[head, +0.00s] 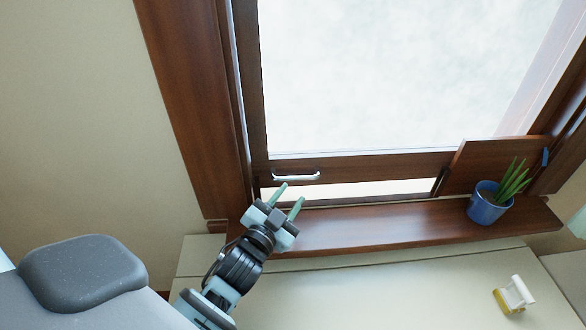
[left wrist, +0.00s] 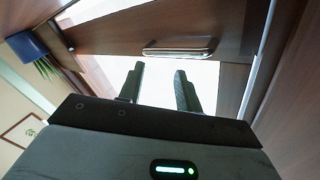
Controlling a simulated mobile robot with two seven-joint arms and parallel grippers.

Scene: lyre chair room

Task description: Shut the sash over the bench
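The wooden-framed sash (head: 370,166) shows in the head view with a bright gap between its bottom rail and the dark wooden sill (head: 350,229). A pale bar handle (head: 297,176) is on the left part of the bottom rail; it also shows in the left wrist view (left wrist: 180,52). My left gripper (head: 291,194) is open and empty, just below the handle in the head view. In the left wrist view its two fingers (left wrist: 158,76) are apart, pointing toward the rail, with the handle beyond them. No contact with the sash shows. My right gripper is not in view.
A blue pot (head: 486,208) with a green plant stands on the sill's right part. A wooden board (head: 492,162) stands behind it against the window, with a small blue piece at its upper right. A white and yellow object (head: 514,295) lies on the pale surface below.

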